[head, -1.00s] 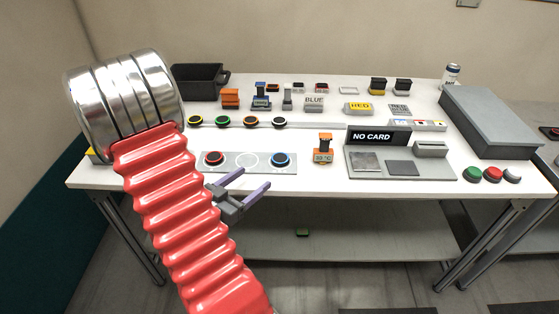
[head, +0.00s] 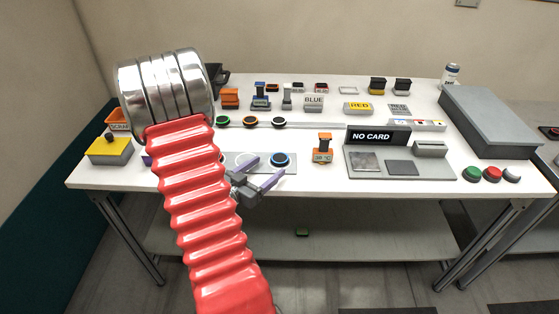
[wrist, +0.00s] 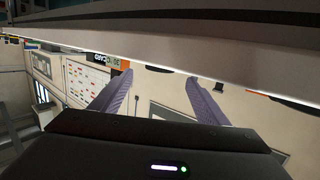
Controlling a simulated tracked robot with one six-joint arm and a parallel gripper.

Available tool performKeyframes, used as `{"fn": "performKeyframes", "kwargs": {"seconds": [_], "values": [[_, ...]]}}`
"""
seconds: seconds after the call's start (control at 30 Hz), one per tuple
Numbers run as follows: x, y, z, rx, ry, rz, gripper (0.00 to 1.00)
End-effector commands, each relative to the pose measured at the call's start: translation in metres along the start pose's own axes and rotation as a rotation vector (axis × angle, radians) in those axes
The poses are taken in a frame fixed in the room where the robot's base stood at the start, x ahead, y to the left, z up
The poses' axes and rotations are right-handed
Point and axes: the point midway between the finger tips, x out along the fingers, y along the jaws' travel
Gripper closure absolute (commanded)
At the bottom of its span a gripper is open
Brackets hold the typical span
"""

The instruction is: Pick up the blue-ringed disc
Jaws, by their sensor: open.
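The blue-ringed disc (head: 280,159) has a dark centre and lies at the right end of a grey plate (head: 290,170) near the table's front edge. My gripper (head: 264,172) is at that front edge, just left of and in front of the disc. Its two purple fingers are apart with nothing between them, and the disc appears beyond their tips. In the wrist view the open fingers (wrist: 160,95) point toward a pale table edge; I cannot make out the blue-ringed disc there. My red arm hides the left part of the plate.
An orange-topped block (head: 323,148) stands right of the disc, with a NO CARD sign (head: 378,136) beyond it. Other ringed discs (head: 250,121) sit in a row behind. A yellow box (head: 109,150) is at the left. Bare white table lies between plate and row.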

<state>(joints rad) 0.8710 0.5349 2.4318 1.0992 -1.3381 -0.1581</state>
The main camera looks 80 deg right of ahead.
Motion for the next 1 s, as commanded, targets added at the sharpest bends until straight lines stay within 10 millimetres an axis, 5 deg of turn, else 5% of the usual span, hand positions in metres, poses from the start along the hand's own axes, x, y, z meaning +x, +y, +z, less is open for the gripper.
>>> {"fn": "performKeyframes", "kwargs": {"seconds": [0.57,1.0], "values": [[0.013,0.0,0.0,0.0,0.001,0.0,0.32],[0.059,0.0,0.0,0.001,0.001,0.0,0.32]]}}
